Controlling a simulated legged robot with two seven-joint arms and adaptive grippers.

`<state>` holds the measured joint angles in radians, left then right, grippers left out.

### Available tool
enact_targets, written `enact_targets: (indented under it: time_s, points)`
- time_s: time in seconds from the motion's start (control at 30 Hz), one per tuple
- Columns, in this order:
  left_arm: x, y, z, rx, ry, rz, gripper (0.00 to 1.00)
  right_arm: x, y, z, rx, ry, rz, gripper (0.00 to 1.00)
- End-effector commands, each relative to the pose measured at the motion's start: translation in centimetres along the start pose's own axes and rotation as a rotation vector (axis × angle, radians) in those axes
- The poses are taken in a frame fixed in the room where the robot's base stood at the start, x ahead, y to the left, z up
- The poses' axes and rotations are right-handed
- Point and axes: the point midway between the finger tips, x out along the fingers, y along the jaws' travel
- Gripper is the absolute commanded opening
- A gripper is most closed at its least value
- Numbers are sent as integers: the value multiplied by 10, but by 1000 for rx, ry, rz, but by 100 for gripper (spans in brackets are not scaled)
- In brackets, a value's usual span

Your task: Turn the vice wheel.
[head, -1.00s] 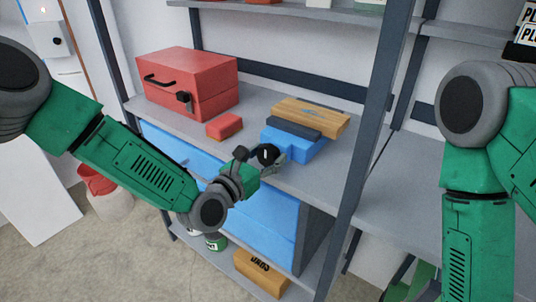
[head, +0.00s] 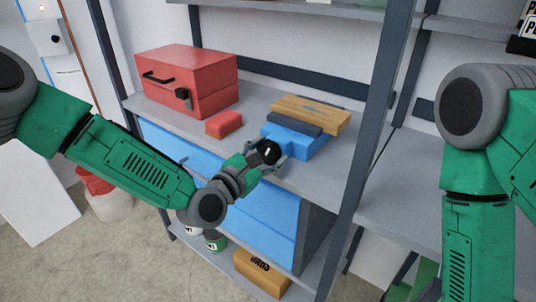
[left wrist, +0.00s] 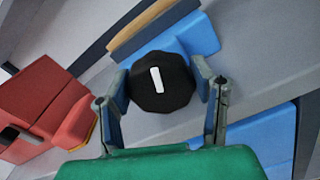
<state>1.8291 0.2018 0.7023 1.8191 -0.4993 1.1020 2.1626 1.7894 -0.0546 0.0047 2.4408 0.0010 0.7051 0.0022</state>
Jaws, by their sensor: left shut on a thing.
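The vice has a blue body (head: 305,145), with a dark jaw (head: 294,124) and a wooden board (head: 315,111) on top. Its black wheel (head: 267,151) faces the shelf's front edge and bears a white mark. My left gripper (head: 268,160) is at the wheel, with its fingers on either side of it. In the left wrist view the wheel (left wrist: 161,83) sits between the two fingers, and its white mark is nearly upright, leaning slightly. My left gripper is shut on the wheel. My right arm shows at the right, but its gripper is out of view.
A red toolbox (head: 190,80) and a small red block (head: 224,124) stand left of the vice on the grey shelf. A dark rack post (head: 372,120) rises to the right. A blue bin (head: 262,222) is below.

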Motion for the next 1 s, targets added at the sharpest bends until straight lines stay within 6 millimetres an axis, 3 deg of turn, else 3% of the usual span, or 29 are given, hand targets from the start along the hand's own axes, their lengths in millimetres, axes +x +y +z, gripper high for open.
enact_targets:
  time_s: [0.4,0.93,0.97,1.0]
  points:
    - [2,2,2,199,-4,8,22,6,0,0,0,0,0,40]
    - [2,2,2,227,-4,8,22,7,0,0,0,0,0,40]
    - [2,2,2,226,-4,8,57,7,0,0,0,0,0,40]
    - [2,2,2,226,-4,8,71,7,0,0,0,0,0,40]
